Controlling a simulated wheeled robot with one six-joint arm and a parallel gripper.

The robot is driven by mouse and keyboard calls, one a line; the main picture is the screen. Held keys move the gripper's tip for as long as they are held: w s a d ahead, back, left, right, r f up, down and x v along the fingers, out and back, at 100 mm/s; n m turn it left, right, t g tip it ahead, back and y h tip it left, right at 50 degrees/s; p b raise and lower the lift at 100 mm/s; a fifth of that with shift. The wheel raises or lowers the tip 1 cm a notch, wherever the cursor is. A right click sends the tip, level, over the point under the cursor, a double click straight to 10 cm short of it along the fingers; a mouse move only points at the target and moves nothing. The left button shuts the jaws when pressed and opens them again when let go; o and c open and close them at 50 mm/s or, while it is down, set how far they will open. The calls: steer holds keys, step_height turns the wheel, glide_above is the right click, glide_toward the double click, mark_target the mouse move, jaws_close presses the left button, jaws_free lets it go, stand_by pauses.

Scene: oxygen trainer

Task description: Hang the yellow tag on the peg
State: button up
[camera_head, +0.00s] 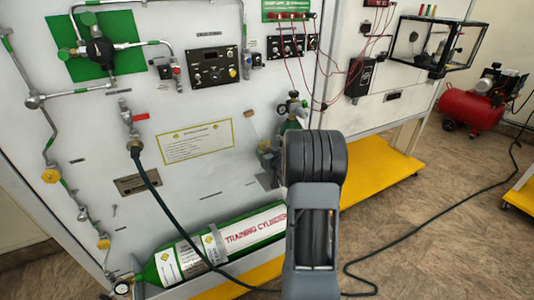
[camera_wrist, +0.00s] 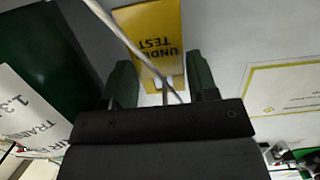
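The yellow tag (camera_wrist: 158,35) shows in the wrist view, with dark lettering "UNDER TEST" upside down in the picture. Its narrower-looking end lies between the two dark green fingers of my gripper (camera_wrist: 165,78). The fingers stand apart, one at each side edge of the tag. I cannot tell whether they press on it. A thin pale cord or rod (camera_wrist: 125,40) crosses in front of the tag from the upper left. In the head view my arm's end hides the fingers and most of what is in front of them. I cannot pick out the peg with certainty.
A white panel (camera_head: 210,107) carries gauges, pipes and a yellow-bordered notice (camera_head: 195,142). The green training cylinder (camera_head: 225,238) lies along its foot. A small tan block (camera_head: 251,113) shows on the panel just above my gripper. A dark hose (camera_head: 165,205) hangs down at left.

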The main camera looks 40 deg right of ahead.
steer(key=o, duration=0.4)
steer(key=v, duration=1.4)
steer(key=s+d+f+m+g+h+p, duration=0.1)
steer(key=s+f+m+g+h+p, duration=0.15)
steer(key=s+f+g, duration=0.45)
steer(key=s+a+r+n+g+y+p, duration=0.1)
steer(key=s+a+r+p, duration=0.1)
steer(key=a+r, duration=0.4)
steer(key=s+a+r+n+g+y+p, duration=0.1)
steer(key=a+r, duration=0.4)
steer(key=a, duration=0.6)
steer(key=s+a+r+n+g+y+p, duration=0.2)
steer(key=a+r, duration=0.4)
steer(key=a, duration=0.3)
steer(key=shift+s+a+r+g+y+p, duration=0.2)
steer(key=shift+s+r+g+y+p, duration=0.2)
steer(key=shift+g+p, duration=0.3)
